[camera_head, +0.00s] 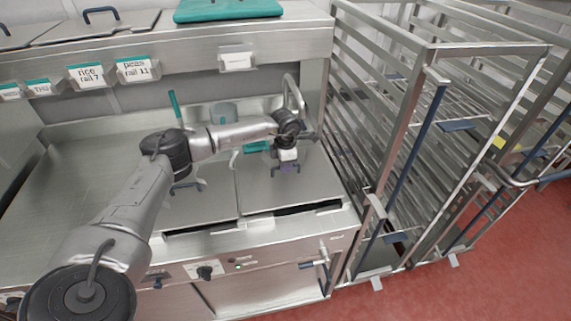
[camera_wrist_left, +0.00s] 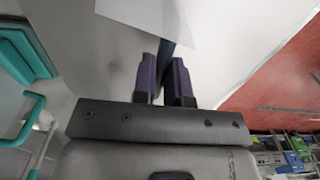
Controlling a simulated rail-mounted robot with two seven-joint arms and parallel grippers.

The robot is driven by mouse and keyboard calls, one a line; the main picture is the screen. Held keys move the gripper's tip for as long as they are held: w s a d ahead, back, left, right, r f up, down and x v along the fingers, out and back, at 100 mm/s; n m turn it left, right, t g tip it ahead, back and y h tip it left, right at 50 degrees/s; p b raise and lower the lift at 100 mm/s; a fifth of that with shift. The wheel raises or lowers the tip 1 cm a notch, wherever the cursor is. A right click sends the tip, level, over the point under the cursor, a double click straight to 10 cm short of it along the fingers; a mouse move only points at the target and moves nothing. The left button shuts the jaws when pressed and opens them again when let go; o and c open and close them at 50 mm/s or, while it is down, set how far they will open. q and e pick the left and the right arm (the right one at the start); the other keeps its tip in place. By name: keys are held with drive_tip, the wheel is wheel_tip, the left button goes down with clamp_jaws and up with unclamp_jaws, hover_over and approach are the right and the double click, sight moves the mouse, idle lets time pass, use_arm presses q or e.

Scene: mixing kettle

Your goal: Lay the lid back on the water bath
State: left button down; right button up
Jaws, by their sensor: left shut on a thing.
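My left gripper (camera_head: 287,168) is over the right-hand steel lid (camera_head: 310,185) of the counter. In the left wrist view its two dark fingers (camera_wrist_left: 164,82) are shut on a dark blue handle (camera_wrist_left: 166,55), with the pale lid surface (camera_wrist_left: 95,50) around it. The lid looks about flat over the water bath (camera_head: 345,218), and a dark gap shows along its front edge. I cannot tell whether it is fully seated. My right gripper is not in view.
A second steel lid (camera_head: 205,207) with a blue handle lies to the left. A tap (camera_head: 293,95), a steel pot (camera_head: 223,112) and teal-handled tools stand behind. A tall rack trolley (camera_head: 400,110) stands close on the right. Red floor (camera_head: 480,270) is clear in front.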

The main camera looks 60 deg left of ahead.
use_arm(q)
drive_tip(key=shift+f, duration=0.4)
drive_tip(key=shift+f, duration=0.15)
idle(0.5)
drive_tip(key=c, duration=0.6)
unclamp_jaws()
drive_tip(key=shift+r+p, duration=0.5)
drive_tip(key=shift+r, duration=0.15)
drive_tip(key=shift+r+p, duration=2.45)
drive_tip(key=shift+r, duration=0.4)
